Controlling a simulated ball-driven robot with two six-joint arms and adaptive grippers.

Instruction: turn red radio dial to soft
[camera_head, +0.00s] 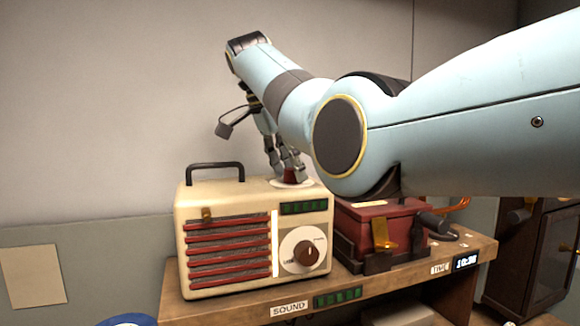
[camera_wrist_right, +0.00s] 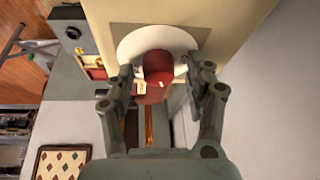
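The cream radio (camera_head: 254,199) with red slats stands on a wooden shelf. The red dial (camera_head: 290,176) sits on a round white plate on top of the radio, near its right end. It also shows in the wrist view (camera_wrist_right: 158,72), with a pale mark on it. My right gripper (camera_head: 284,170) is above the radio's top, pointing down at the dial. In the wrist view its fingers (camera_wrist_right: 161,84) stand on either side of the dial, with small gaps visible. The plate's markings are too small to read. My left gripper is out of view.
A white front dial with a brown knob (camera_head: 306,253) is on the radio's face. The radio's dark handle (camera_head: 215,166) rises left of my gripper. A red box (camera_head: 372,219) stands close on the right. The shelf edge (camera_head: 400,289) carries SOUND and TIME labels.

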